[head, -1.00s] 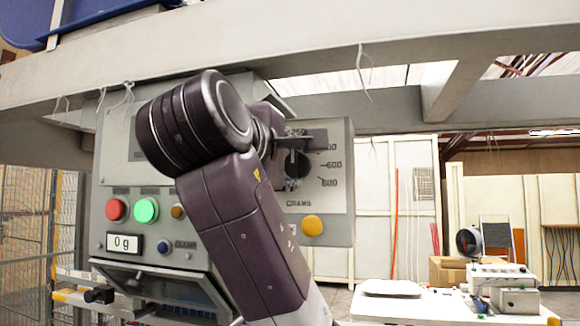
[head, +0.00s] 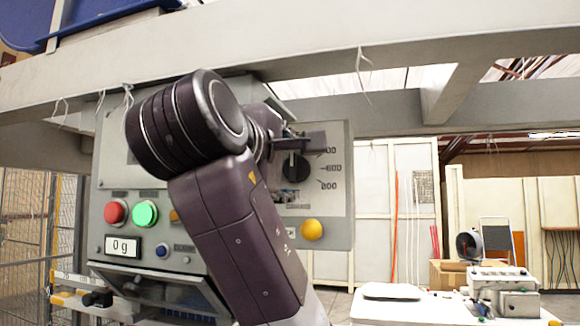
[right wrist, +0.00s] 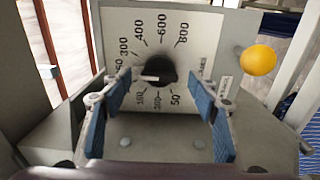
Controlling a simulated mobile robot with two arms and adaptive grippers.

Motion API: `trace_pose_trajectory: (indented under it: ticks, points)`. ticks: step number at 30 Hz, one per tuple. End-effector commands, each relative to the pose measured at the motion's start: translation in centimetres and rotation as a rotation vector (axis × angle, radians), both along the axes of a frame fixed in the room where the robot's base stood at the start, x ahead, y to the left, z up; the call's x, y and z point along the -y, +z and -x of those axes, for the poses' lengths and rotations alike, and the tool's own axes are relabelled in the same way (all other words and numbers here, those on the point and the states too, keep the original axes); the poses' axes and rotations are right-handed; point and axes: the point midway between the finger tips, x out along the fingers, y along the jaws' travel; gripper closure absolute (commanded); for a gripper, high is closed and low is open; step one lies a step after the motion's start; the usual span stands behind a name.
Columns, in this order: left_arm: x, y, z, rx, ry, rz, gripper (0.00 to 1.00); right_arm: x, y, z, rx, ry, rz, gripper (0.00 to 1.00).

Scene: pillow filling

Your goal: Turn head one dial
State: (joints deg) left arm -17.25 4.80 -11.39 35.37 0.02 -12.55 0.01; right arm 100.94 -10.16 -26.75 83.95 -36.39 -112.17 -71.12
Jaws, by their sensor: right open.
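The dial is a black round knob (head: 296,168) on a white scale plate marked in grams, on the grey machine's front. It also shows in the right wrist view (right wrist: 160,70), with a pale pointer bar across it, ringed by numbers. My right gripper (head: 300,142) is in front of the dial's upper part in the head view. In the right wrist view my right gripper (right wrist: 159,77) is open and empty, one blue-padded finger on each side of the dial. The fingers look apart from the knob; their depth is unclear. My left gripper is not in view.
The grey panel (head: 325,232) also bears a red button (head: 115,212), a green button (head: 145,213), a yellow button (head: 312,230) and a display (head: 123,246) reading 0 g. A thick grey beam (head: 330,50) runs above. A white table (head: 430,310) stands at the right.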

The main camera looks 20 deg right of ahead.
Motion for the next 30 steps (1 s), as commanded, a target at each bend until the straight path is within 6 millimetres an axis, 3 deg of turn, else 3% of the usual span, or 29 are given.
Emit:
trace_pose_trajectory:
  ticks: [12,30]
  points:
    - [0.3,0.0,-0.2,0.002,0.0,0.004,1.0,-3.4,0.0,4.7,0.001,0.004,0.001,0.45]
    - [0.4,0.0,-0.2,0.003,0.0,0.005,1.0,-3.6,0.0,5.4,0.001,0.0,0.001,0.45]
